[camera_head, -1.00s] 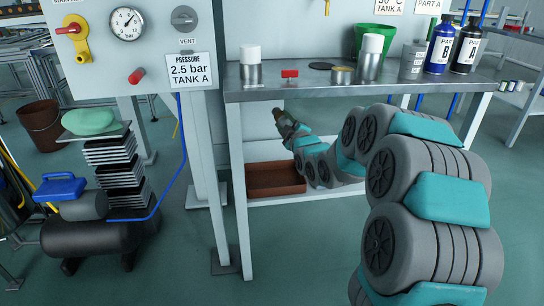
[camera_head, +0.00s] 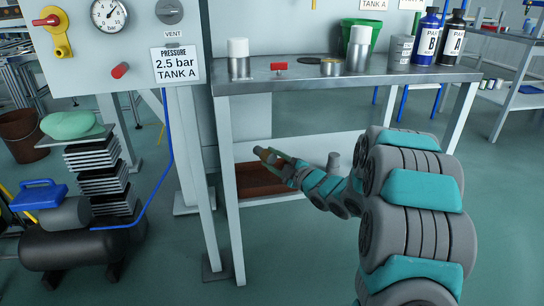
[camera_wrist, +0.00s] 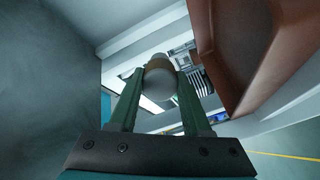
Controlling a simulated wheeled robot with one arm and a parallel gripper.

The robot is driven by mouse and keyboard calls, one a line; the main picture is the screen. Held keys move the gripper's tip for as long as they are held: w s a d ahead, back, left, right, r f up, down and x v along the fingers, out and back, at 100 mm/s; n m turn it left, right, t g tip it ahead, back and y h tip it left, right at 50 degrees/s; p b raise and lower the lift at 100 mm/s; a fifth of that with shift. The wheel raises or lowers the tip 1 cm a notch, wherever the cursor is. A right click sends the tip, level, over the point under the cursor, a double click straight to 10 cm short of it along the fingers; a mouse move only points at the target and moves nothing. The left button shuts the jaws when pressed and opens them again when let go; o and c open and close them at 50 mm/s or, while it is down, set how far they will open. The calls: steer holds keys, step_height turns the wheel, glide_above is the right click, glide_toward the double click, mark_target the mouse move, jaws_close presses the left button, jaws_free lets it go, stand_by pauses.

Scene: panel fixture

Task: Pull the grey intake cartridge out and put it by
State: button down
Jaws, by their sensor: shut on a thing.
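My gripper (camera_head: 272,157) is shut on a small rounded grey cartridge with a tan-brown band. In the wrist view the cartridge (camera_wrist: 160,86) sits between the two green fingers. In the head view only the brownish end of the cartridge (camera_head: 261,152) shows past the fingers. My gripper is below the bench top, in front of the lower shelf, and the cartridge overlaps the brown tray in the head view. The cartridge is in the air, with no contact visible. The place it came from cannot be made out.
A brown tray (camera_head: 256,186) lies on the lower shelf; its wall (camera_wrist: 262,60) is at right in the wrist view. The steel bench (camera_head: 300,81) above carries caps, tins and bottles. A bench leg (camera_head: 230,200) stands left of my gripper. A compressor (camera_head: 75,246) is at left.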

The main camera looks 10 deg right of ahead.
steer(key=shift+f+b, duration=0.6)
steer(key=shift+f, duration=1.3)
